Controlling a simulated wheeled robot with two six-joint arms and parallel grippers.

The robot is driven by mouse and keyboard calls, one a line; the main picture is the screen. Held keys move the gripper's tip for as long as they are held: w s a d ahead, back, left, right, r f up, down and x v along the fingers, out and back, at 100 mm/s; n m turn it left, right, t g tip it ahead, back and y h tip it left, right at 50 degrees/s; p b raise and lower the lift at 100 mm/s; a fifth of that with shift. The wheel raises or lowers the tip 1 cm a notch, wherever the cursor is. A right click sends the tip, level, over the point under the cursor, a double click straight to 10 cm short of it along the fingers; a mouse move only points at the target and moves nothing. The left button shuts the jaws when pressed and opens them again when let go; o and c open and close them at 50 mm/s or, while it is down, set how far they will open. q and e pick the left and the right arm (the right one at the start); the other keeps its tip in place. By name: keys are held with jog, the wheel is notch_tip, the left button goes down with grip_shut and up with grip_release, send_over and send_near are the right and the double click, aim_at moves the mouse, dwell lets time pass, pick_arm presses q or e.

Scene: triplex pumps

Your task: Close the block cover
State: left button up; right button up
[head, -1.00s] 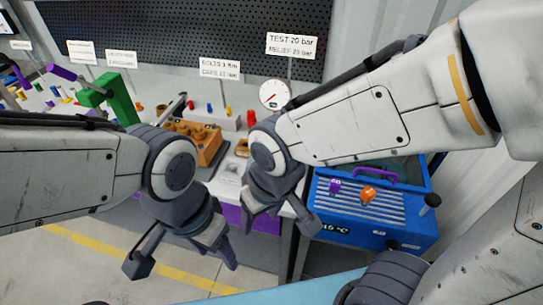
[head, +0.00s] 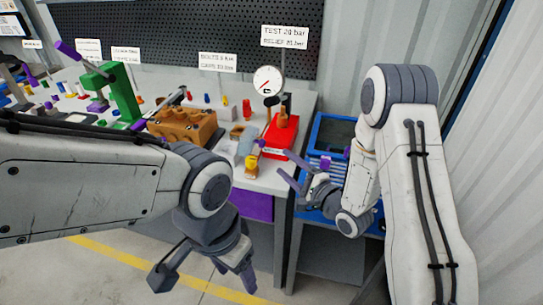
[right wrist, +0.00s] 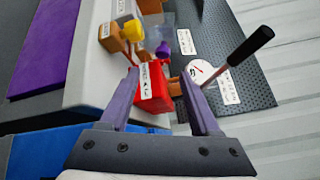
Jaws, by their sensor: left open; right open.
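A brown-orange block (head: 183,125) with round openings on top sits on the grey workbench (head: 262,180). I cannot make out a separate cover on it. A red box (head: 279,140) with an upright orange part stands right of it near the bench edge; it also shows in the right wrist view (right wrist: 152,90). My right gripper (head: 284,164) is open and empty, its fingers pointing left just in front of the red box. In the right wrist view the gripper (right wrist: 159,72) frames the red box between its fingertips. My left gripper (head: 205,277) hangs open and empty in front of the bench.
A pressure gauge (head: 268,80) stands behind the red box. A yellow-topped piece (head: 251,165) stands near the bench edge. A black-handled lever (right wrist: 248,48) shows in the right wrist view. A green press (head: 122,95) is farther left. A blue case (head: 328,145) is behind my right arm.

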aim_at(253, 143)
jog(key=shift+d+m, duration=0.2)
jog(key=shift+m, duration=0.1)
jog(key=shift+w+a+r, duration=0.1)
jog(key=shift+w+a, duration=0.05)
jog(key=p+x, duration=0.1)
jog(key=x, duration=0.4)
jog(key=p+x, duration=0.1)
jog(key=x, duration=0.4)
jog(key=shift+a+r, duration=0.1)
jog(key=shift+r, duration=0.05)
grip_shut()
dwell(0.7)
